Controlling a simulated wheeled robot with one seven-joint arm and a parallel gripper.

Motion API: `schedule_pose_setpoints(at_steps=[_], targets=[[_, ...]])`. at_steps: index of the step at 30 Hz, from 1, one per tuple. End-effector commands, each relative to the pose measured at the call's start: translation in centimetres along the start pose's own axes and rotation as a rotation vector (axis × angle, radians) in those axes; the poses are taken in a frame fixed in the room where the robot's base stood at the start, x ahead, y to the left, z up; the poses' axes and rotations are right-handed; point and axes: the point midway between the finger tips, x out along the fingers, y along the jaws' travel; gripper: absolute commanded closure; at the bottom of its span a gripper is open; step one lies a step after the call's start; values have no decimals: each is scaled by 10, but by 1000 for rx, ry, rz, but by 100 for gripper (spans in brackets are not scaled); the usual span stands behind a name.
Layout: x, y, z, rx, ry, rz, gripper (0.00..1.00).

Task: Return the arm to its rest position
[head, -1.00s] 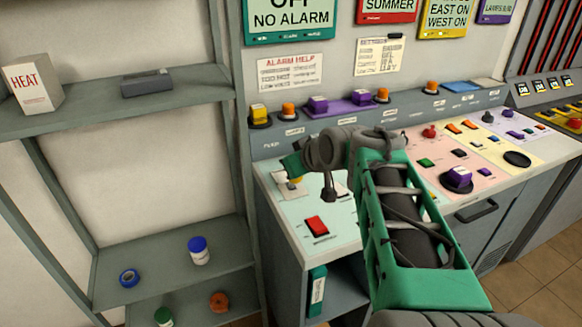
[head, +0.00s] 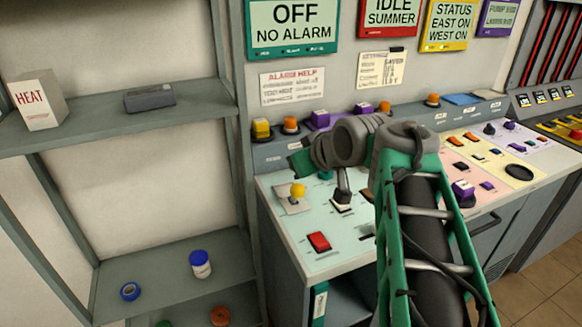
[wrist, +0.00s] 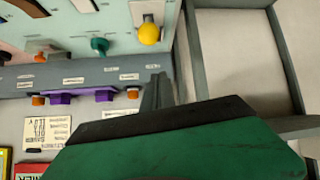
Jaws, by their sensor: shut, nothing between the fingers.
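My arm, green and grey, reaches up from the bottom right of the head view and bends left over the control desk (head: 288,258). My gripper (wrist: 158,80) shows in the wrist view as narrow grey fingers, shut and empty, beyond a large green part of my arm. In the head view its fingers cannot be made out behind the wrist. The wrist is above the desk's pale green panel, near the yellow-knobbed lever (head: 298,190) and a black lever (head: 342,195).
A red rocker switch (head: 319,241) is at the panel's front. Yellow and orange buttons line the back ledge (head: 270,155). A shelf unit (head: 75,130) at left holds a HEAT box (head: 38,103), a grey block (head: 150,97), a blue-lidded jar (head: 200,264) and a blue tape roll (head: 130,291).

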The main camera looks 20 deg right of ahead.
Motion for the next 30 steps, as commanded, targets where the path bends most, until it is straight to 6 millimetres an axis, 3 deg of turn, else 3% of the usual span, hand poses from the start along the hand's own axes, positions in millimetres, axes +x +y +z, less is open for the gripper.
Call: schedule_pose_setpoints(at_steps=[6, 20, 23, 27, 30], targets=[[-22, 0, 1, -1, 1, 0, 100], [-23, -8, 2, 9, -19, -10, 100], [-20, -37, 14, 54, -112, -42, 100], [-27, -96, 67, 132, -349, -65, 100], [-40, -123, 110, 161, -500, -44, 100]])
